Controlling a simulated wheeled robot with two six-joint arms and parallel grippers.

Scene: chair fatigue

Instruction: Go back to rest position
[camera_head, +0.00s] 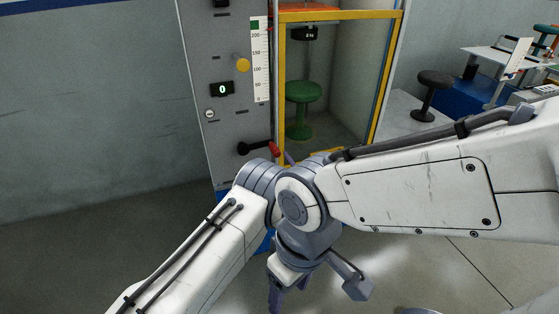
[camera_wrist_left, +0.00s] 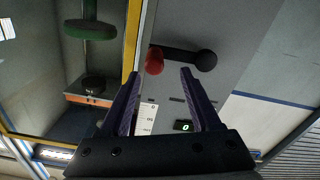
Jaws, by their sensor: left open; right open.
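My left gripper (camera_wrist_left: 160,73) is open and empty in the left wrist view, its two dark fingers pointing toward the grey machine panel. A black lever with a red end (camera_wrist_left: 154,61) lies just beyond the fingertips, apart from them. In the head view the lever (camera_head: 255,148) sits low on the panel, and my left gripper is mostly hidden behind my wrists. My right gripper (camera_head: 316,290) is open and empty, hanging downward at the bottom centre, below the left one. My two arms cross or overlap in the picture at the wrists.
A black stool (camera_head: 431,92) stands at right. Floor at left is clear.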

